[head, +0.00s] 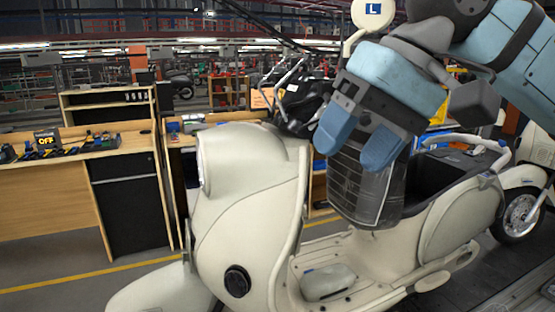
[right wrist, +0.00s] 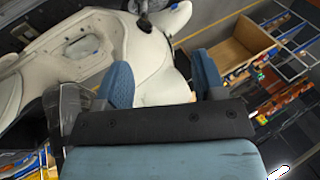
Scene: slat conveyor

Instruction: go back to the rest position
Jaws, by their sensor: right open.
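My right gripper (head: 357,143) comes in from the upper right of the head view, above the scooter. Its two blue fingers are apart with nothing between them. They also show apart in the right wrist view (right wrist: 160,85), with the cream scooter body behind them. The cream scooter (head: 245,190) stands across the middle of the head view. A dark, clear-fronted part (head: 362,180) sits below the gripper, in front of the seat opening; I cannot tell if they touch. My left gripper is not in view.
A wooden workbench (head: 60,185) with tools stands on the left. A yellow line (head: 90,276) runs along the floor. A second scooter's wheel (head: 521,212) shows at the right edge. The scooter's mirror and handlebar (head: 290,90) are close to my right gripper.

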